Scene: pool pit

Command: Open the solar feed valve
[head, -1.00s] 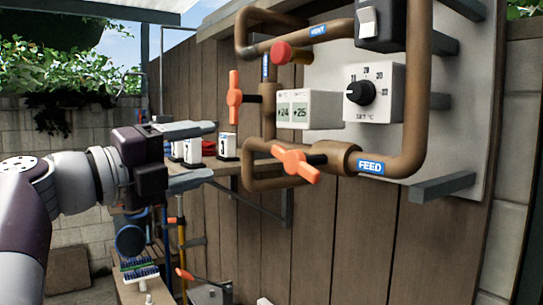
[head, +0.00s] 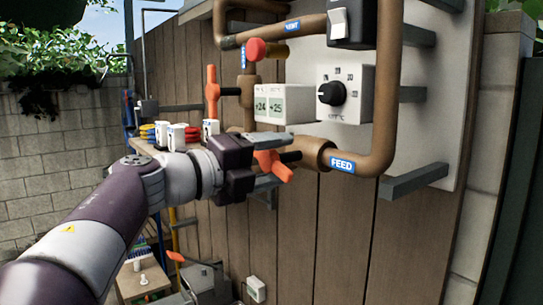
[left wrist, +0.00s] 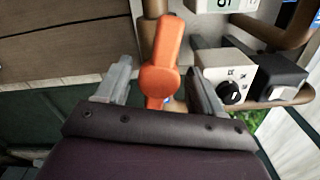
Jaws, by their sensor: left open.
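The feed valve's orange lever (head: 274,165) is on the brown pipe left of the blue FEED label (head: 342,165). In the head view it slants down to the right, partly covered by my left gripper (head: 286,160). In the left wrist view the orange lever (left wrist: 160,72) stands between the two grey fingers of my left gripper (left wrist: 160,74). The fingers are open, with a gap visible on each side of the lever. I cannot tell how deep the lever sits between them. My right gripper is out of view.
Another orange lever (head: 212,92) is upright on the pipe at upper left, and a red knob (head: 257,50) is above. A +24/+25 display (head: 284,104) and a dial box (head: 345,93) are close by. A shelf with small items (head: 172,136) is behind my arm.

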